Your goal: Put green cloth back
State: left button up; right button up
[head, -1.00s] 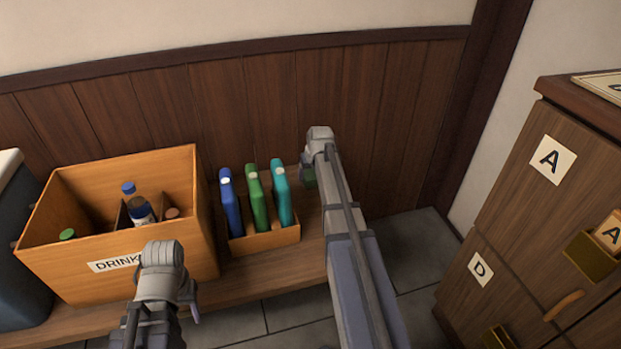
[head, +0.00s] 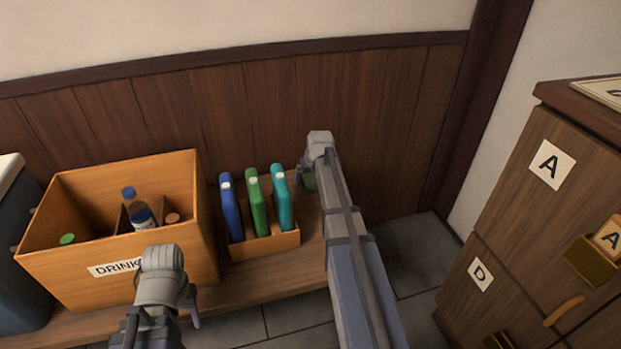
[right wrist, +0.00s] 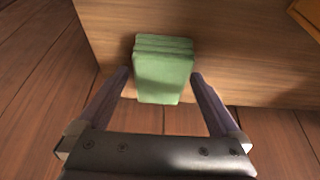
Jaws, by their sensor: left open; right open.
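The folded green cloth (right wrist: 163,75) lies on the wooden bench by its edge in the right wrist view. My right gripper (right wrist: 161,75) is open, with one fingertip on either side of the cloth and small gaps between; I cannot tell how far above the bench the fingertips are. My left gripper (head: 190,308) is in front of the drinks box, mostly hidden by its own wrist, and open; I see nothing held in it.
The open drinks box (head: 60,277) holds bottles. To its right, a small wooden holder (head: 265,246) carries blue, green and teal upright items, close to my right arm. A labelled cabinet (head: 520,210) stands at the right. Bench space (head: 290,277) in front of the holder is clear.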

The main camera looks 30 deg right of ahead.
jog(key=p+v, duration=1)
jog(key=v, duration=0.2)
jog(key=shift+p, duration=0.3)
dwell(1.0)
